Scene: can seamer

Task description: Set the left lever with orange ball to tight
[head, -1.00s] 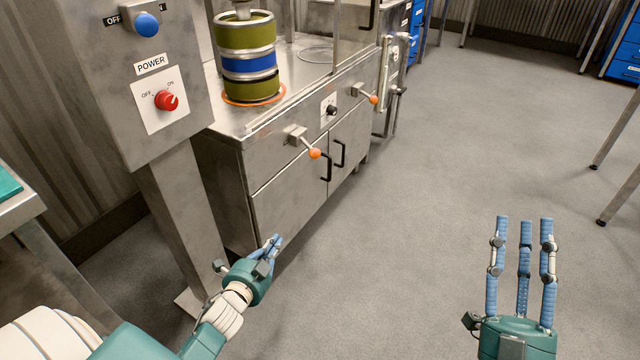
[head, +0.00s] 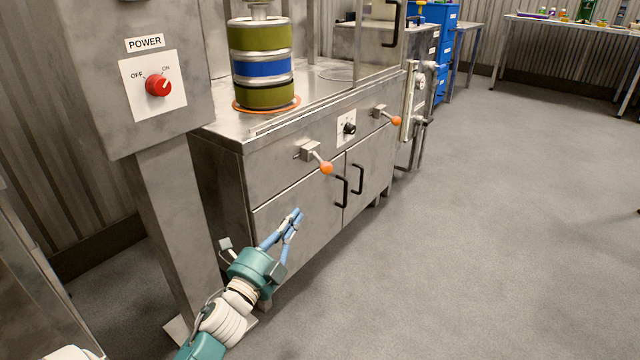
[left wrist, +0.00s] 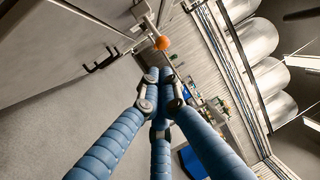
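The left lever (head: 318,157) is a short metal arm with an orange ball (head: 327,168), mounted on the steel cabinet front left of the small black knob. Its ball end points down and to the right. My left gripper (head: 296,214) is below and left of the ball, apart from it, in front of the cabinet door. Its blue fingers come together at the tips with nothing between them. In the left wrist view, an orange ball (left wrist: 162,43), apparently the same lever's, shows just beyond the fingertips (left wrist: 160,74). My right gripper is out of view.
A second orange-ball lever (head: 396,120) is farther right, past the black knob (head: 349,128). Black door handles (head: 342,191) stick out below the left lever. The power post (head: 165,190) stands left of my arm. Open floor (head: 480,220) lies to the right.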

